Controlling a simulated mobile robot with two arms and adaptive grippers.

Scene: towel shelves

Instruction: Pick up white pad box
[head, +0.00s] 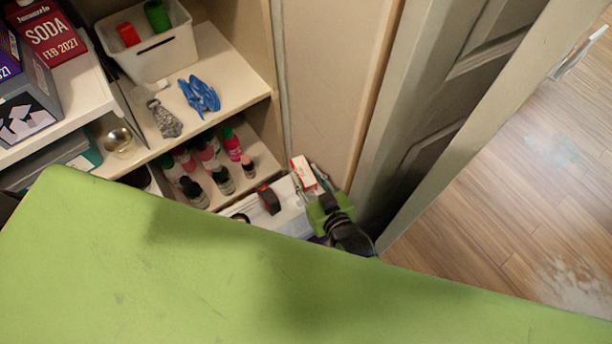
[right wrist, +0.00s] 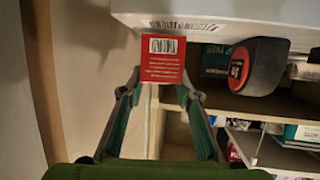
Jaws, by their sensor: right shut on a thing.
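A small white box with red printing (head: 303,173) shows in the head view, at the right end of the lower shelf area near the side wall. In the right wrist view its red end with a barcode (right wrist: 163,60) faces me, and a white side shows below. My right gripper (head: 316,188) is shut on this box, with one finger on each side of it in the right wrist view (right wrist: 158,92). I cannot tell whether the box touches the surface under it. My left gripper is not in view.
A black-and-red tape measure (head: 268,199) lies left of the box; it also shows in the right wrist view (right wrist: 258,67). Several small bottles (head: 222,180) stand further left. A white bin (head: 165,58) is on the shelf above. The cabinet wall (head: 330,80) is close on the right.

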